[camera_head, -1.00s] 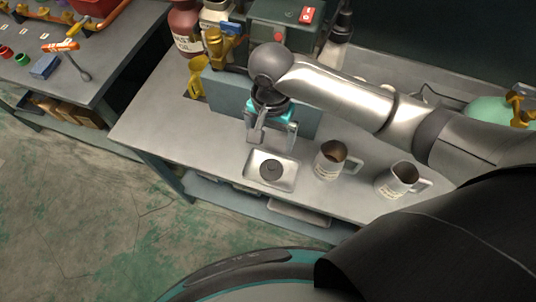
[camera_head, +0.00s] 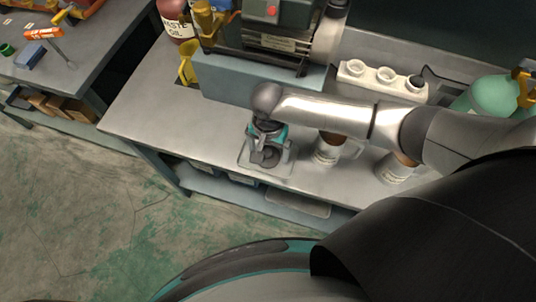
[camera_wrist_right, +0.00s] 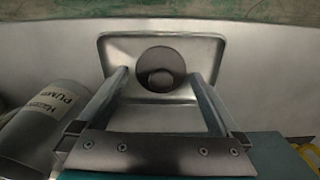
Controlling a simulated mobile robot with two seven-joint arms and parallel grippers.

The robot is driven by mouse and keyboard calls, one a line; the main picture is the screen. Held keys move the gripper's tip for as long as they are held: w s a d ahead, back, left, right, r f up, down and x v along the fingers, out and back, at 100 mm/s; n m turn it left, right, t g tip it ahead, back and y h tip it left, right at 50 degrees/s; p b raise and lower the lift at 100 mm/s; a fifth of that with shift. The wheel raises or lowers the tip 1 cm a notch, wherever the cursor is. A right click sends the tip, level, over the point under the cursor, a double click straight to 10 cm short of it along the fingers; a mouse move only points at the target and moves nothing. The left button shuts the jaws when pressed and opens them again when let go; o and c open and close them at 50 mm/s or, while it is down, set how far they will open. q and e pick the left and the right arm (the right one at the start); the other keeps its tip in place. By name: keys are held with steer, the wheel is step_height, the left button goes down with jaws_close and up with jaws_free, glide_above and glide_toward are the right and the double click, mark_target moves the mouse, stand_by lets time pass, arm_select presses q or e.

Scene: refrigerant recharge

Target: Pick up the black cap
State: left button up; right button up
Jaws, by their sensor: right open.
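The black cap (camera_wrist_right: 160,66) lies in a small metal tray (camera_wrist_right: 214,42) and shows as a dark round disc with a raised middle in the right wrist view. My right gripper (camera_wrist_right: 159,77) is open, with one finger to each side of the cap in that view. I cannot tell how far the fingertips are above the tray. In the head view the right gripper (camera_head: 267,155) is over the tray (camera_head: 284,170) and covers part of the cap. My left gripper is not in view.
Two metal jugs (camera_head: 323,156) (camera_head: 393,170) stand right of the tray, partly under my right arm. A grey-blue machine base (camera_head: 225,90) is behind the gripper. A white holder with round openings (camera_head: 376,93) stands at the back. The bench left of the tray is clear.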

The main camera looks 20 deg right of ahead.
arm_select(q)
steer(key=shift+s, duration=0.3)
arm_select(e)
steer(key=shift+c, duration=0.2)
steer(key=c, duration=1.1)
steer(key=shift+r, duration=0.1)
